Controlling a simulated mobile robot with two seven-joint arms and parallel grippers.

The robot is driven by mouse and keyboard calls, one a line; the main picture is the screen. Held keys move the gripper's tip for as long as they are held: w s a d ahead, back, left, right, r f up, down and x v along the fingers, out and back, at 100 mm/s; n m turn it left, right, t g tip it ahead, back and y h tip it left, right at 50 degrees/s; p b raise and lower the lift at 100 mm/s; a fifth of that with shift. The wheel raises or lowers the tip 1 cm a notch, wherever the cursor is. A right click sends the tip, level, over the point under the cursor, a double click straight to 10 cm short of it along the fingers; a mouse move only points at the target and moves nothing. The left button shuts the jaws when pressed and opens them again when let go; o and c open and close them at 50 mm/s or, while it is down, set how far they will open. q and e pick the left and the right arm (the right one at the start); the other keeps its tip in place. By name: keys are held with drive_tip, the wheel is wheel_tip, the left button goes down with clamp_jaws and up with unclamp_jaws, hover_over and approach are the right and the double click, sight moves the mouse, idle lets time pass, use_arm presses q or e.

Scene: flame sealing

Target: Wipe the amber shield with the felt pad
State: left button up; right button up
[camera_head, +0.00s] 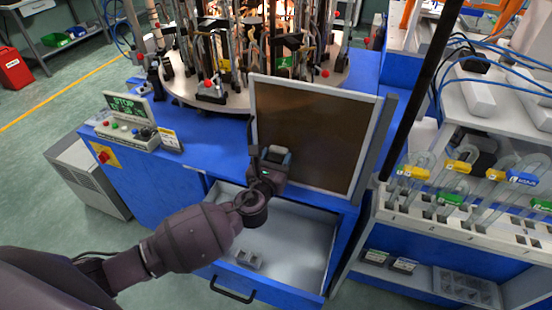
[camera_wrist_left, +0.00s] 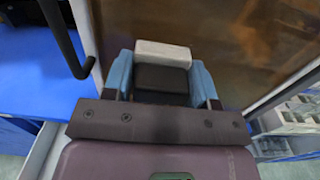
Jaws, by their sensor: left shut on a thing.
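The amber shield (camera_head: 318,130) is a brown, see-through panel in a pale frame, standing upright at the front of the blue machine. It also fills the upper right of the left wrist view (camera_wrist_left: 235,50). My left gripper (camera_head: 274,158) is at the shield's lower left part. In the left wrist view its blue fingers (camera_wrist_left: 162,80) are shut on the felt pad (camera_wrist_left: 163,53), a block with a pale top and a dark body. The pad is in front of the shield; I cannot tell whether it touches. My right gripper is not in view.
An open drawer (camera_head: 290,235) with a small grey holder (camera_head: 249,259) lies below my left arm. A control box (camera_head: 135,130) stands to the left. A rack of glass tubes (camera_head: 455,205) is at the right. A round machine table (camera_head: 190,92) stands behind the shield.

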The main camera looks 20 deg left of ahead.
use_arm(q)
drive_tip(key=shift+w, duration=0.2)
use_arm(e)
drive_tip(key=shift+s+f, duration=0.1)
use_arm(q)
drive_tip(key=shift+w, duration=0.35)
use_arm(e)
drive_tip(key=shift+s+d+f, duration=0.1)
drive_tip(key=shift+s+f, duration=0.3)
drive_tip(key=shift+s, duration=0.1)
use_arm(q)
drive_tip(key=shift+w, duration=0.1)
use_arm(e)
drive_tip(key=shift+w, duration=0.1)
